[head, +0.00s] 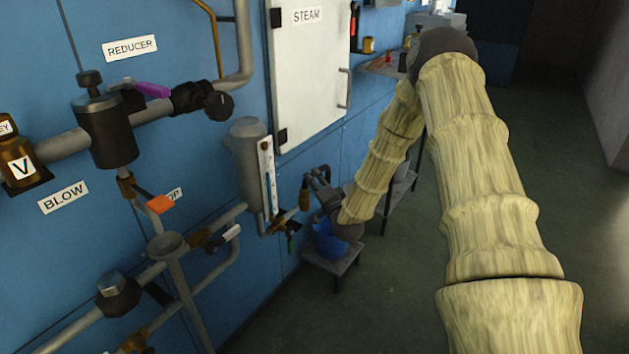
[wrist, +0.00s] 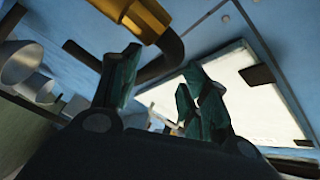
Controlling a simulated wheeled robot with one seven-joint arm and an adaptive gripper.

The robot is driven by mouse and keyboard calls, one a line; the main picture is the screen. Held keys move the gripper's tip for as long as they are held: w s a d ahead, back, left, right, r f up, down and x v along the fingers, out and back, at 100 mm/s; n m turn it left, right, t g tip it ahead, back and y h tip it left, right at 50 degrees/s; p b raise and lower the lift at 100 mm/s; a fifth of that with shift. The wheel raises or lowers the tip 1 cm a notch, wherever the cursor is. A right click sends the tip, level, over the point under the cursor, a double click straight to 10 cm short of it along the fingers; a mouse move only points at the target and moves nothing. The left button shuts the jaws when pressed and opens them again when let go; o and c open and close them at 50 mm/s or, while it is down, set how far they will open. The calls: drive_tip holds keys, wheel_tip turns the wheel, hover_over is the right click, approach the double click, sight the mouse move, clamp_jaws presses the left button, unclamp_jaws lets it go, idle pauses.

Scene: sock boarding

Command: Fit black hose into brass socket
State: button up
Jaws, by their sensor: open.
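A brass-coloured fitting (wrist: 135,14) shows at the top of the wrist view. A dark curved hose (wrist: 171,50) meets its end; I cannot tell how deeply they are joined. In the head view a small brass piece (head: 304,199) with a dark hose (head: 306,181) above it sits by the blue wall. My gripper (head: 318,180) is beside it, partly hidden by my wrist. In the wrist view my gripper (wrist: 160,68) is open. The hose runs beyond and across the gap between the fingers; I cannot tell whether it touches them.
A blue bucket (head: 329,242) stands on a small stool (head: 337,263) below my wrist. A grey cylinder with a gauge (head: 267,178), a brass valve (head: 283,224) and pipes (head: 213,232) are close on the left. A white STEAM cabinet (head: 312,75) is above. Floor on the right is clear.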

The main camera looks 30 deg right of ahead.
drive_tip(key=s+a, duration=0.2)
drive_tip(key=s, duration=0.8)
drive_tip(key=shift+f, duration=0.1)
